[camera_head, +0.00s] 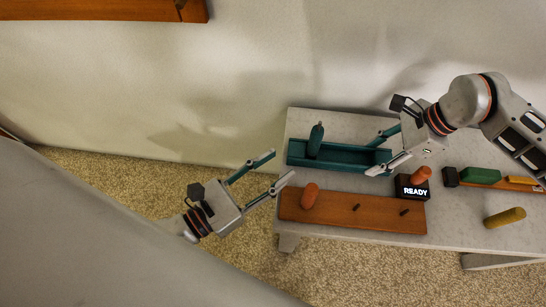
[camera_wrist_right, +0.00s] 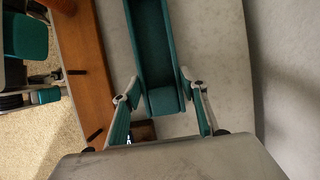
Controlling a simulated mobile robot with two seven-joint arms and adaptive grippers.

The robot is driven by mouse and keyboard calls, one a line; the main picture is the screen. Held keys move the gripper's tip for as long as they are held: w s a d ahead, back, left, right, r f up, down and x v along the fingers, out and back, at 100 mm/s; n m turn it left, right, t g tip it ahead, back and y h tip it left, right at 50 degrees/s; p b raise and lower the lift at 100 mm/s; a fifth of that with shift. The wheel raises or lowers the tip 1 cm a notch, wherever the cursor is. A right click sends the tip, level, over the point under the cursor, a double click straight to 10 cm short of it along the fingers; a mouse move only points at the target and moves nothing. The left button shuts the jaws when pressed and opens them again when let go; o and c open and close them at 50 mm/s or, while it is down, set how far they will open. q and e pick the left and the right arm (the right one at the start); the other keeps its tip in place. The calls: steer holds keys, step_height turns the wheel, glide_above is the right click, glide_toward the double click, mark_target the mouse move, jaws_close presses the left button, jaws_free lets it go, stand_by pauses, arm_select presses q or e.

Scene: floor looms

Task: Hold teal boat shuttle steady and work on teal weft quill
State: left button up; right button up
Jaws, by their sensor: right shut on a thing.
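The teal boat shuttle (camera_head: 345,160) is a long open trough lying on the grey table in the head view. It also runs up from between my right fingers in the right wrist view (camera_wrist_right: 157,45). The teal weft quill (camera_head: 315,140) stands roughly upright at the shuttle's left end, its lower part hidden by the near wall. My right gripper (camera_head: 374,156) is shut on the shuttle's right end, one finger on each side. My left gripper (camera_head: 282,163) is open and empty, just left of the shuttle and apart from it.
A brown board (camera_head: 345,215) with an orange peg (camera_head: 310,196) and two dark pegs lies in front of the shuttle. A black box reading READY (camera_head: 411,190) has an orange piece on it. A green block (camera_head: 479,174) and yellow cylinder (camera_head: 504,217) are at right. A wall stands behind.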

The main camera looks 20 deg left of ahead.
stand_by(0.4)
steer(key=o, duration=1.5)
steer(key=v, duration=1.2)
